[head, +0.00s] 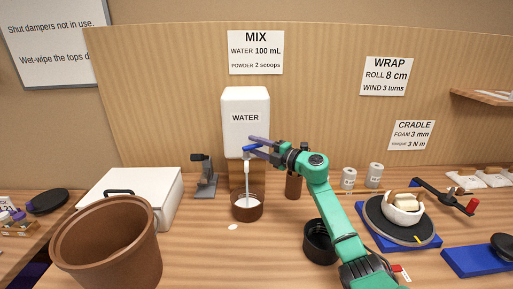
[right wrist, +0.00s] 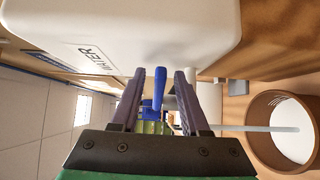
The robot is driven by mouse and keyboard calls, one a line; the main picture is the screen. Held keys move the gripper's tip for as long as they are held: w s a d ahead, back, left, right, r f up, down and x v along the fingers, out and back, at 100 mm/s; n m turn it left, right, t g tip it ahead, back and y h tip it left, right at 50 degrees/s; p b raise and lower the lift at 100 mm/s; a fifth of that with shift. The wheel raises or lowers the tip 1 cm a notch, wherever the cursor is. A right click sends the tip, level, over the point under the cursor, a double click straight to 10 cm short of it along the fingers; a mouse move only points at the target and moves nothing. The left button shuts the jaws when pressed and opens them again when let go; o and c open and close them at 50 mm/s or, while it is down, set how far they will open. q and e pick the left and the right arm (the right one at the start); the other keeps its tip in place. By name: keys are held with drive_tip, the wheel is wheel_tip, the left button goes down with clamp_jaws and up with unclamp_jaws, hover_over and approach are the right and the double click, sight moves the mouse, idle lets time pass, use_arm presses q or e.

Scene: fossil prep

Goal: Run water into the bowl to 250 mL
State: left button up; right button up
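The white water tank (head: 246,108) stands against the back panel. Its tap has a blue lever (right wrist: 158,90). My right gripper (head: 254,145) is at the tap; in the right wrist view its two purple fingers are apart, one on each side of the lever. A pale stream (right wrist: 250,128) runs from the tap into the brown bowl (head: 247,213), which stands below it on the table. The bowl holds whitish contents; I cannot read a level mark. My left gripper is out of view.
A sign (head: 256,52) reads MIX, water 100 mL, powder 2 scoops. A large brown bucket (head: 108,252) and a white box (head: 130,195) stand left. A black cup (head: 320,242) is under my right arm. A turntable (head: 402,226) with a white bowl is right.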

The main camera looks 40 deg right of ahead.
drive_tip(key=shift+s+d+f, duration=0.1)
drive_tip(key=shift+s+d, duration=0.05)
drive_tip(key=shift+s, duration=0.25)
drive_tip(key=b+v, duration=0.4)
drive_tip(key=v, duration=0.9)
drive_tip(key=shift+s, duration=0.4)
drive_tip(key=shift+o, duration=0.3)
idle(4.5)
